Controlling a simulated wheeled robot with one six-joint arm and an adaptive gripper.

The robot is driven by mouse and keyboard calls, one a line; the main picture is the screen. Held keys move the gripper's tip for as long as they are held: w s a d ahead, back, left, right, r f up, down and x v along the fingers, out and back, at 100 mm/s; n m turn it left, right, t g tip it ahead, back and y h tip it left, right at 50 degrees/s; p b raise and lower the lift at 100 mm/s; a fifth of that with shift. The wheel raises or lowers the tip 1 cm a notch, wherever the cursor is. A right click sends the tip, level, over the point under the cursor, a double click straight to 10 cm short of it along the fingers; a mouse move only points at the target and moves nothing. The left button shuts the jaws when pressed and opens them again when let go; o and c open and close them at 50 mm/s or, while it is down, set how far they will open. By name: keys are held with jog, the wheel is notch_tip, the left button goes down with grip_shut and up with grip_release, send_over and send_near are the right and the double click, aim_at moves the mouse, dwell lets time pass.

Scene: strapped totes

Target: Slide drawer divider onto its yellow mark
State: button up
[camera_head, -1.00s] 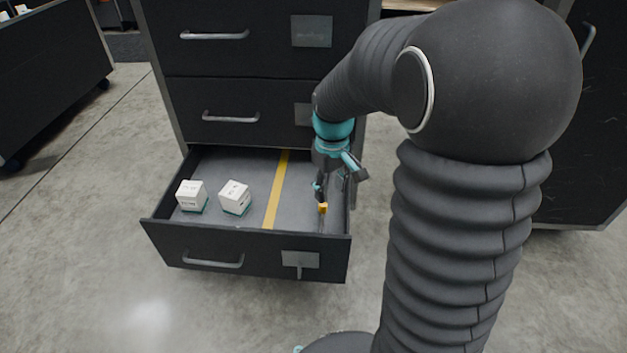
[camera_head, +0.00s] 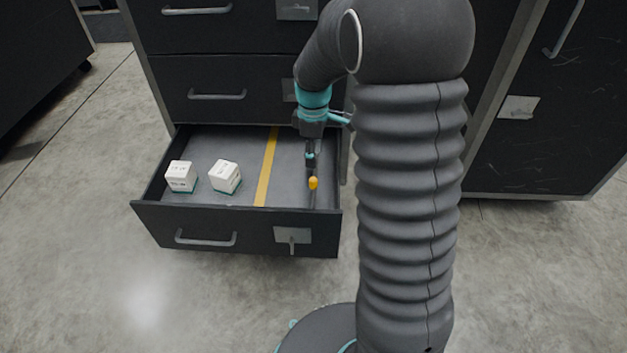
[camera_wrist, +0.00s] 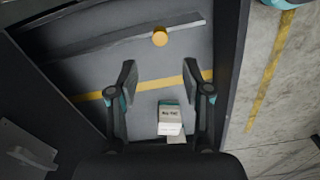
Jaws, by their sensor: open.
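The drawer divider (camera_wrist: 105,45) is a thin dark grey plate with an orange-yellow knob (camera_head: 313,183). It stands near the right side of the open drawer (camera_head: 237,218), apart from the yellow mark (camera_head: 267,167). The mark is a painted stripe across the drawer floor, left of the divider in the head view. My gripper (camera_head: 311,165) is over the drawer, close to the knob. In the wrist view the jaws (camera_wrist: 160,78) are open and empty, with the knob (camera_wrist: 159,37) beyond the fingertips and the mark (camera_wrist: 150,86) behind them. The arm hides part of the drawer's right side.
Two white boxes (camera_head: 181,176) (camera_head: 225,176) with teal bases sit in the drawer, left of the mark. Closed drawers (camera_head: 215,80) rise above it. Another dark cabinet (camera_head: 545,120) stands at the right. The drawer floor between divider and mark looks clear.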

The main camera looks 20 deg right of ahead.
aim_at(313, 179)
notch_tip(313, 179, down, 10)
jog(key=shift+f+b, duration=0.2)
jog(key=shift+b, duration=0.35)
grip_shut()
